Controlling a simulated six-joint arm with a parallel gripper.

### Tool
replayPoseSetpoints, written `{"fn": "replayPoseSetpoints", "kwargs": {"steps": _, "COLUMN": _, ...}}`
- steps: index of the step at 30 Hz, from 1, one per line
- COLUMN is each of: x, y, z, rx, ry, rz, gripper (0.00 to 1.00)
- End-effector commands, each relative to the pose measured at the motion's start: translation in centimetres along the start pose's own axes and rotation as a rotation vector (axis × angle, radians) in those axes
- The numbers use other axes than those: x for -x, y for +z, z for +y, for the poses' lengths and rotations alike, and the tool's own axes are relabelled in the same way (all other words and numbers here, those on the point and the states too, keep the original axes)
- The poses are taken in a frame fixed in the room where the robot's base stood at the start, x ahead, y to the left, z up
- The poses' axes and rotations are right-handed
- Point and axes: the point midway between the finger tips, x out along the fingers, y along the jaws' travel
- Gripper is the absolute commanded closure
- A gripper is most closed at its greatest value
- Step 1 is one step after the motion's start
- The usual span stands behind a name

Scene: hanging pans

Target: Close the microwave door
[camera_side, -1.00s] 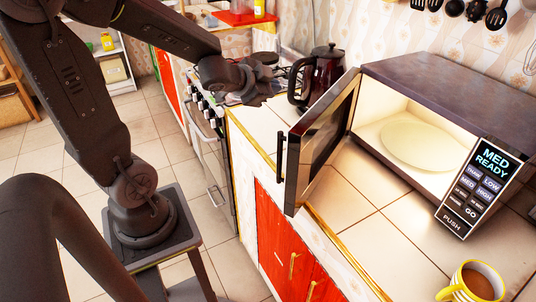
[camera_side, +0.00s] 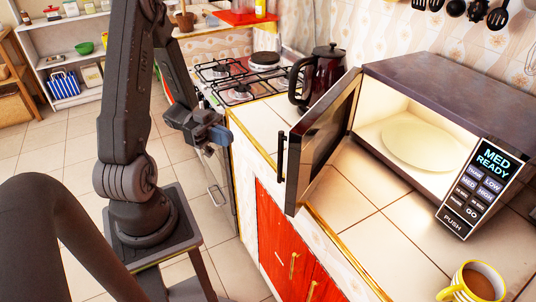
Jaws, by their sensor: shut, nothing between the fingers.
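The microwave (camera_side: 455,97) stands on the tiled counter with its lit inside and round plate (camera_side: 422,142) showing. Its door (camera_side: 322,145) is open and swung out to the left, with a dark vertical handle (camera_side: 281,157) on its outer edge. The panel reads "MED READY". My gripper (camera_side: 222,135) is shut and empty, left of the door at the counter's edge near the stove. It is apart from the door and its handle.
A dark red kettle (camera_side: 327,75) stands on the counter behind the door. A gas stove (camera_side: 243,80) is beyond my gripper. A yellow-striped mug (camera_side: 473,284) stands at the front right. Red cabinets (camera_side: 283,240) are below the counter.

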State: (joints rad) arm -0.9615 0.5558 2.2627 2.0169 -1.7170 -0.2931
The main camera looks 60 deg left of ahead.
Motion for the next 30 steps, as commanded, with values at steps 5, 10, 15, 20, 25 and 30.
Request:
{"fn": "replayPoseSetpoints", "kwargs": {"steps": 5, "x": -3.5, "y": 0.0, "z": 0.1, "rx": -0.001, "ry": 0.007, "rz": -0.001, "gripper": 1.0}}
{"fn": "replayPoseSetpoints", "kwargs": {"steps": 10, "x": -7.1, "y": 0.0, "z": 0.1, "rx": -0.001, "ry": 0.006, "rz": -0.002, "gripper": 1.0}}
{"fn": "replayPoseSetpoints", "kwargs": {"steps": 15, "x": -10.1, "y": 0.0, "z": 0.1, "rx": -0.003, "ry": 0.004, "rz": -0.002, "gripper": 1.0}}
{"fn": "replayPoseSetpoints", "kwargs": {"steps": 20, "x": -11.9, "y": 0.0, "z": 0.0, "rx": -0.003, "ry": 0.001, "rz": -0.003, "gripper": 1.0}}
{"fn": "replayPoseSetpoints", "kwargs": {"steps": 25, "x": -12.6, "y": 0.0, "z": 0.0, "rx": -0.003, "ry": -0.002, "rz": -0.003, "gripper": 1.0}}
{"fn": "replayPoseSetpoints", "kwargs": {"steps": 30, "x": -12.6, "y": 0.0, "z": -0.1, "rx": -0.003, "ry": -0.003, "rz": -0.003, "gripper": 1.0}}
